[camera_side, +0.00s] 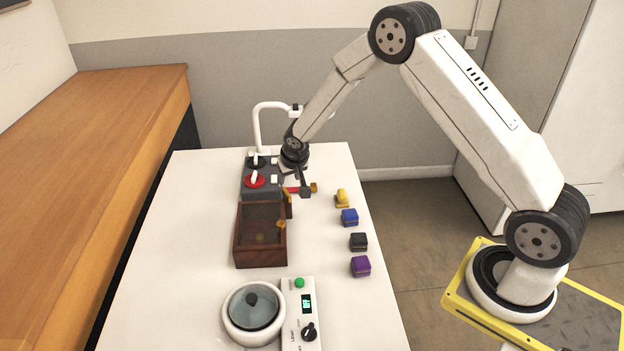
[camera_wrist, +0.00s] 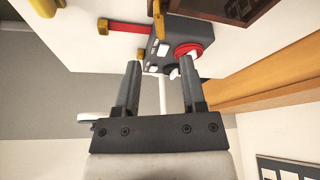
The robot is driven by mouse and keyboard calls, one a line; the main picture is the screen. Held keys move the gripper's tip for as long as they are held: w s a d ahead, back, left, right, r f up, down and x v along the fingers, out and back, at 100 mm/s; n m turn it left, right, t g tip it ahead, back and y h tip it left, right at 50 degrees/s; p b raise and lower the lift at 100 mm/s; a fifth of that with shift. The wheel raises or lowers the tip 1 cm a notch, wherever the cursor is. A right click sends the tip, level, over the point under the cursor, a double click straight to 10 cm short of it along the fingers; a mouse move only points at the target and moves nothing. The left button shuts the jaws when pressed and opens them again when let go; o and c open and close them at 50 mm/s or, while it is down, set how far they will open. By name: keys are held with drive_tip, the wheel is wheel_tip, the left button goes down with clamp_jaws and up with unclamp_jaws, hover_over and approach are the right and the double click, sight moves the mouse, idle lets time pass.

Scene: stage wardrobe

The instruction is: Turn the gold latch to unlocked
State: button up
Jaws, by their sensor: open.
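A small gold latch (camera_side: 281,224) shows on the right side of a dark wooden box (camera_side: 261,250) with a glassy top, in the side view. Which way the latch is turned is too small to tell. A taller gold piece (camera_side: 288,204) stands at the box's back right corner; a gold upright piece (camera_wrist: 158,20) also shows near the box's edge in the wrist view. My gripper (camera_side: 301,180) is open and empty at the right of the grey control panel, behind the box and apart from the latch. Its spread fingers (camera_wrist: 160,65) point toward the panel in the wrist view.
The grey panel (camera_side: 257,194) has a red dial (camera_side: 255,181) and a red bar with a gold end (camera_side: 313,187). Yellow, blue (camera_side: 349,217), black (camera_side: 359,242) and purple (camera_side: 361,266) blocks line the table's right. A lidded pot (camera_side: 252,308) stands in front.

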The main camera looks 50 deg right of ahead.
sight(287, 191)
drive_tip(key=shift+f, duration=0.1)
drive_tip(key=shift+x, duration=3.8)
